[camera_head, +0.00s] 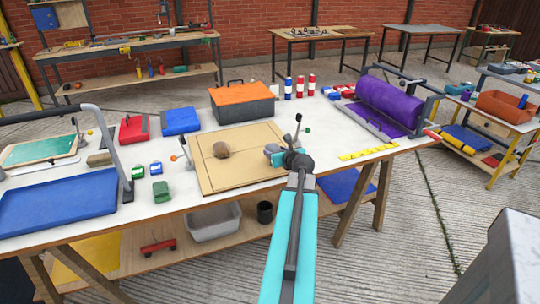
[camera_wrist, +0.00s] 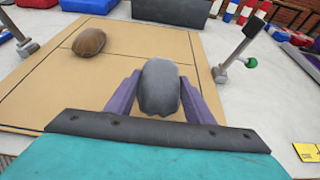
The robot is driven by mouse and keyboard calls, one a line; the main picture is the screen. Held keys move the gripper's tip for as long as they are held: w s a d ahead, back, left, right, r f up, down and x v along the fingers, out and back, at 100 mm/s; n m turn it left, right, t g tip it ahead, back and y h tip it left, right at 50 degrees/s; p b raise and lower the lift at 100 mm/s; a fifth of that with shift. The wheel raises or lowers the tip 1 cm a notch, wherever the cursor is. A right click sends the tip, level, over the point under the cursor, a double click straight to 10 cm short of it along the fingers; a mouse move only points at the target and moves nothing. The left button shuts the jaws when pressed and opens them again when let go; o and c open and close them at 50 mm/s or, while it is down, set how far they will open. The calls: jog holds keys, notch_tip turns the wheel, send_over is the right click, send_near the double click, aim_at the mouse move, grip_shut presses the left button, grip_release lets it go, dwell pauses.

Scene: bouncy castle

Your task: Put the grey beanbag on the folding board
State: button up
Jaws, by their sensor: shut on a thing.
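The grey beanbag (camera_wrist: 159,88) is a rounded, dull grey lump between the two purple fingers of my gripper (camera_wrist: 160,92) in the wrist view. My gripper is shut on it. In the head view my gripper (camera_head: 276,152) is at the right edge of the folding board, and the beanbag is hard to make out there. The folding board (camera_head: 228,178) is a flat tan panel with dark fold lines; it also shows in the wrist view (camera_wrist: 130,58). The grey beanbag appears over its near right part; I cannot tell whether they touch. A brown beanbag (camera_head: 221,150) lies on the board's left half.
An orange-topped grey toolbox (camera_head: 243,102) stands behind the board. A purple roll (camera_head: 388,102) and yellow blocks (camera_head: 368,152) are to the right. Small green and blue blocks (camera_head: 155,168) and a blue tray (camera_head: 60,202) are to the left. An upright lever (camera_wrist: 240,45) stands beside the board's right edge.

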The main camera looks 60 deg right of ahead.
aim_at(270, 147)
jog(key=shift+w+d+f, duration=0.1)
jog(key=shift+w+d, duration=0.2)
jog(key=shift+w, duration=0.35)
jog(key=shift+w+d, duration=0.3)
jog(key=shift+w, duration=0.35)
jog(key=shift+w+d+f, duration=0.1)
jog(key=shift+w+d, duration=0.2)
jog(key=shift+w, duration=0.35)
jog(key=shift+f, duration=1.75)
jog(key=shift+f, duration=0.1)
jog(key=o, duration=1.4)
jog(key=shift+o, duration=0.2)
jog(key=shift+a, duration=0.1)
jog(key=v, duration=1)
jog(key=shift+w+r+p, duration=0.15)
jog(key=shift+r+p, duration=0.15)
jog(key=shift+p, duration=0.05)
jog(key=shift+p+v, duration=0.95)
jog(key=shift+v, duration=0.1)
jog(key=shift+f, duration=0.15)
